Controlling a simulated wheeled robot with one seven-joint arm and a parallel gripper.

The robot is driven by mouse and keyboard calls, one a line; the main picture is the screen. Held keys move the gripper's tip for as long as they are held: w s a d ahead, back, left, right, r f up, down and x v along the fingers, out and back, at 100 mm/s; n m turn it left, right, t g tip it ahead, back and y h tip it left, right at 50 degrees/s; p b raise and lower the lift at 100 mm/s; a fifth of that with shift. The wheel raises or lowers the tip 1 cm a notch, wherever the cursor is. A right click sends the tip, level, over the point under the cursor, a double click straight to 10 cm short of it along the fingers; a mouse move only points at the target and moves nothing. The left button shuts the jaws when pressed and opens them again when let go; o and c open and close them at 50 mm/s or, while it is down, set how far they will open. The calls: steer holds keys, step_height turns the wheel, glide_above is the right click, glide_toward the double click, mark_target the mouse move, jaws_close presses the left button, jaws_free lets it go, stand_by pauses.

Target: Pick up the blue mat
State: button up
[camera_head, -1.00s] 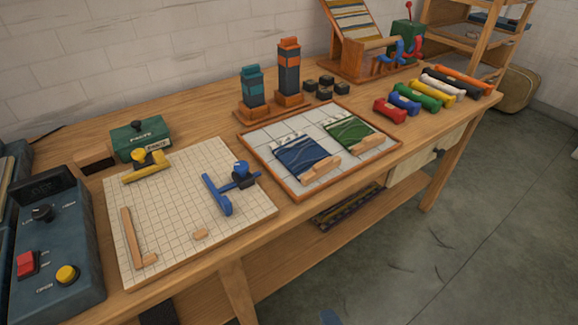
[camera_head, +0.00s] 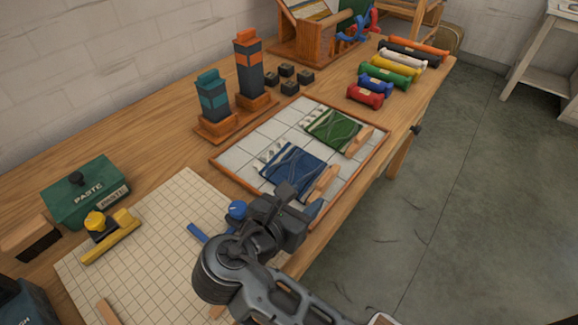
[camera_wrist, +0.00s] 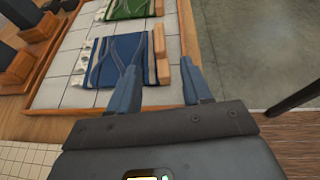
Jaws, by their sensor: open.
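The blue mat (camera_head: 290,166) lies flat on the tiled tray (camera_head: 228,150), with pale fringe on its left edge and a wooden bar (camera_head: 322,184) along its right edge. In the wrist view the blue mat (camera_wrist: 112,58) lies just beyond my gripper (camera_wrist: 158,72). The fingers are apart with nothing between them, and the left finger overlaps the mat's near part in the picture. In the head view my gripper (camera_head: 312,207) is at the tray's near edge and hides a little of the mat's near corner. I cannot tell whether it touches the mat.
A green mat (camera_head: 333,130) lies behind the blue one on the same tray. Two towers, teal (camera_head: 212,98) and orange (camera_head: 249,68), stand to the left. Several coloured rolls (camera_head: 397,72) lie at the back right. A gridded board (camera_head: 150,245) with tools is at the near left.

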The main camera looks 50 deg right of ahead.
mark_target(321, 183)
steer(key=x, duration=0.7)
steer(key=shift+d+r, duration=0.1)
steer(key=shift+d, duration=0.25)
jaws_close()
